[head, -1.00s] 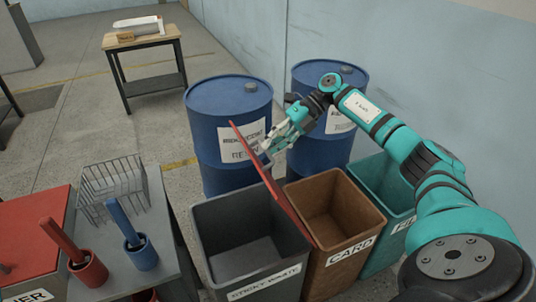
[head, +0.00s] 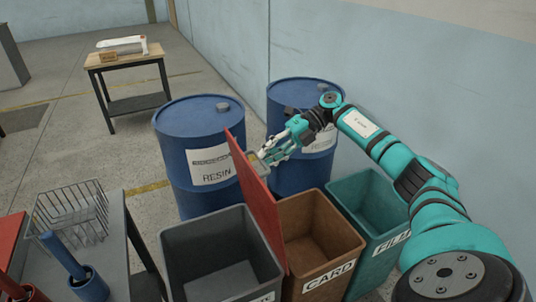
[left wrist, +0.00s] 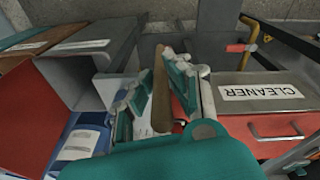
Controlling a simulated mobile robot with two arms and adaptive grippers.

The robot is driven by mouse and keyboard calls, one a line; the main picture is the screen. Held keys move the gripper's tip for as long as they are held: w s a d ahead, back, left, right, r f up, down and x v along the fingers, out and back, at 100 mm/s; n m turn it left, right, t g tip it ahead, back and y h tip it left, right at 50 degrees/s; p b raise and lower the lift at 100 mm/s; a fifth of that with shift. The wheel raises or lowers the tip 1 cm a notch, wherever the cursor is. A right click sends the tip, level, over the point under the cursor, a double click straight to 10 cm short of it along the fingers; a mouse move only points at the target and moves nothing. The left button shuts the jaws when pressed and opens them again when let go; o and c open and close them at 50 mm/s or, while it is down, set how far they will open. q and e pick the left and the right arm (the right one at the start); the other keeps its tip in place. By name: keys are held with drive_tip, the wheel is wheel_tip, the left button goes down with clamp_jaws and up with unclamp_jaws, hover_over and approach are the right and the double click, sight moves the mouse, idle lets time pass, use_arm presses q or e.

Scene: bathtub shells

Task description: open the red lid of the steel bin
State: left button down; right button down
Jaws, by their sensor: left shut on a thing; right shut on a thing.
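The grey steel bin (head: 175,262) stands at the lower middle of the head view. Its red lid (head: 262,205) stands steeply raised along its right side, so the inside shows. My right gripper (head: 262,158) is at the lid's far upper edge, on its right side, shut on it; the exact grip is partly hidden. In the left wrist view the red lid (left wrist: 50,115) shows at the left. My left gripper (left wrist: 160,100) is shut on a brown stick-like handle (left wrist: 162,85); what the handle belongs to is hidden.
A brown CARD bin (head: 315,225) and a teal bin (head: 365,205) stand to the right. Two blue drums (head: 200,160) stand behind. A grey bench with a wire basket (head: 70,212) and a blue pot (head: 90,285) is at the left. A red CLEANER box (left wrist: 265,130) shows in the left wrist view.

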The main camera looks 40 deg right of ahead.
drive_tip(key=shift+f, duration=0.3)
use_arm(q)
drive_tip(key=shift+d, duration=0.1)
use_arm(e)
drive_tip(key=c, duration=1.4)
unclamp_jaws()
drive_tip(key=shift+d, duration=0.1)
drive_tip(key=shift+r, duration=0.1)
drive_tip(key=v, duration=1.1)
drive_tip(key=shift+s+d+r, duration=0.1)
drive_tip(key=shift+d+r, duration=0.05)
drive_tip(key=shift+d, duration=0.25)
